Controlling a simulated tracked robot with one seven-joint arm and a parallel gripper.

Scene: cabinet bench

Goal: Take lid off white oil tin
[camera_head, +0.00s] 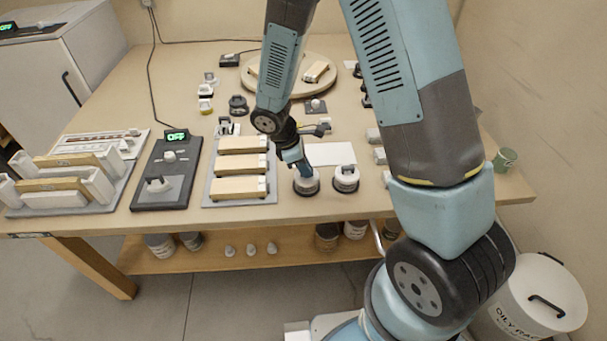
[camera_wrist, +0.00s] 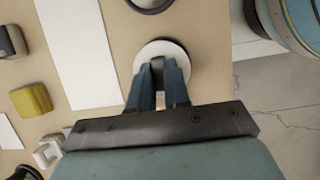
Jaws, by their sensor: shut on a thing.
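A round tin (camera_head: 306,186) with a pale top and a dark lower band stands near the front edge of the bench. My gripper (camera_head: 306,174) points down onto its top. In the wrist view a white round lid (camera_wrist: 181,53) lies under the fingertips, and my gripper (camera_wrist: 158,77) is shut on the dark knob (camera_wrist: 158,63) at its middle. The fingers hide part of the lid. I cannot tell whether the lid is seated on the tin or slightly raised. A second white tin (camera_head: 346,181) with a dark handle stands close to the right; its label is too small to read.
A white sheet (camera_head: 331,154) lies behind the tins. A grey tray with several wooden blocks (camera_head: 239,184) is just left of my gripper. A hot plate (camera_head: 168,178) showing "OFF" stands farther left. A green can (camera_head: 505,159) is at the right edge.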

